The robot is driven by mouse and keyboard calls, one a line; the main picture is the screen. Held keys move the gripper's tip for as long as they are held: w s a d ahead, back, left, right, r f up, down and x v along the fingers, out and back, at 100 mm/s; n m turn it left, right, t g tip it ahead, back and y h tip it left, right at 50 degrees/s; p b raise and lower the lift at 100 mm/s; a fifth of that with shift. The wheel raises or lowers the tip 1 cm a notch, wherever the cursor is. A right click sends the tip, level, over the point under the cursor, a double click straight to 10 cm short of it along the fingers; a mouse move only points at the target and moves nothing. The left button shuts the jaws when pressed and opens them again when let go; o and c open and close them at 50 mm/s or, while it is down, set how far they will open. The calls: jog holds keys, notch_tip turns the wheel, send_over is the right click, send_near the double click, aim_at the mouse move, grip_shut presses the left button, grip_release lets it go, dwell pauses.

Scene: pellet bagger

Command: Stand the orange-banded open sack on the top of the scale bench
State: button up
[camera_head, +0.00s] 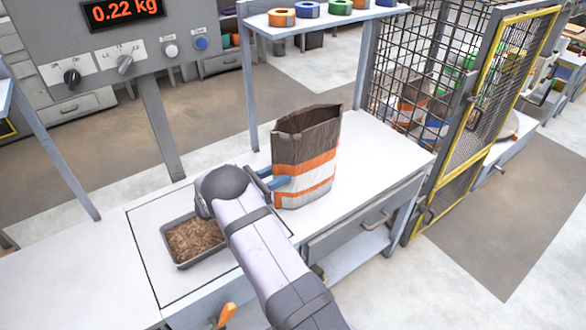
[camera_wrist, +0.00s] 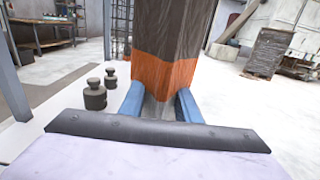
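The orange-banded open sack (camera_head: 306,165) is upright over the right part of the white scale bench (camera_head: 376,150). It has a brown top, orange bands and white below, and its mouth is open. Whether its base touches the bench top is unclear. My gripper (camera_head: 274,183) is at the sack's lower left side. In the wrist view its blue fingers (camera_wrist: 160,106) flank the narrow side of the sack (camera_wrist: 168,62) just below the orange band and appear closed on it. The far finger is mostly hidden in the head view.
A grey tray of brown pellets (camera_head: 193,240) sits on the bench, left of my wrist. The display (camera_head: 122,12) reads 0.22 kg. Two dark weights (camera_wrist: 95,94) stand left of the sack in the wrist view. A yellow-edged mesh cage (camera_head: 490,110) stands to the right.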

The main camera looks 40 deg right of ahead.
jog(key=a+b, duration=0.1)
jog(key=a, duration=0.4)
jog(key=shift+a, duration=0.3)
